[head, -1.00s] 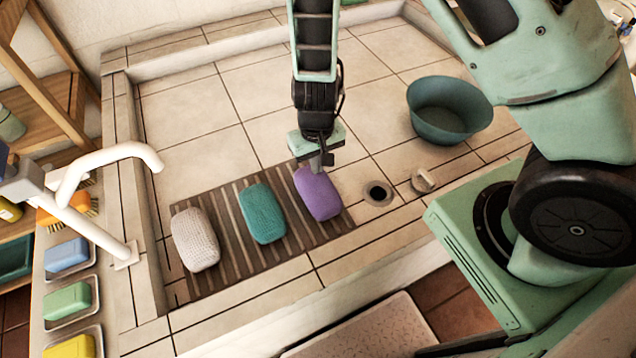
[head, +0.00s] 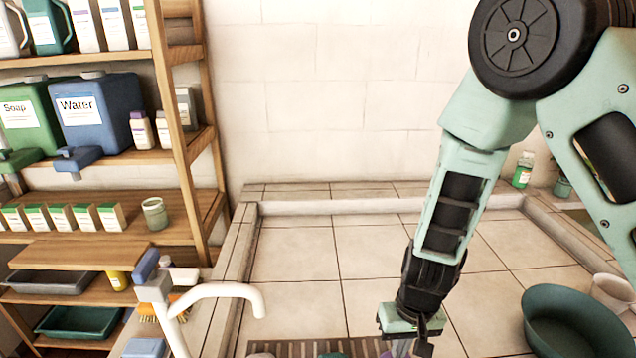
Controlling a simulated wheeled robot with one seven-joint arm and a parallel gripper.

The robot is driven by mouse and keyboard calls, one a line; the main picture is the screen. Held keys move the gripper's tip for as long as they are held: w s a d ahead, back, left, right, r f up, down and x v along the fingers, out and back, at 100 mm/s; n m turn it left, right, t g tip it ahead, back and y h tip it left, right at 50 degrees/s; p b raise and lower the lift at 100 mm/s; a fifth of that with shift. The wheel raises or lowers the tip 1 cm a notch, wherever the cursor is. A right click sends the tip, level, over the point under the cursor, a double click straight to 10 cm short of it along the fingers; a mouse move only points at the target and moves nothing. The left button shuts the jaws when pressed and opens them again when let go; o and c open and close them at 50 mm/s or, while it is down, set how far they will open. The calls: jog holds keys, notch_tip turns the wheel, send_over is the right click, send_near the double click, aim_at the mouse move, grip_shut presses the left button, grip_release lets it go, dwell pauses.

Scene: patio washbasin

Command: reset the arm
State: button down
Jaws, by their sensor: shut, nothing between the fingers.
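My gripper (head: 411,345) is at the lower middle of the head view, pointing down over the tiled basin (head: 300,275). Its fingers are shut, with nothing seen between them; the tips are close to the bottom edge of the picture. The striped mat (head: 310,348) shows only as a strip at the bottom edge. The tops of the sponges on it are barely in view, and most of each is cut off.
A teal bowl (head: 575,325) is at the lower right in the basin. A white faucet (head: 225,292) rises at the lower left. A wooden shelf (head: 185,130) with soap and water jugs stands at the left. The basin's back tiles are clear.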

jog(key=s+a+r+n, duration=0.1)
jog(key=s+r+n, duration=0.2)
jog(key=s+r, duration=0.5)
jog(key=s+a+r+n+b, duration=0.1)
jog(key=s+r+n, duration=0.3)
jog(key=s+r, duration=0.5)
notch_tip(320, 180, up, 3)
jog(key=shift+a+r, duration=0.15)
jog(key=shift+a, duration=0.55)
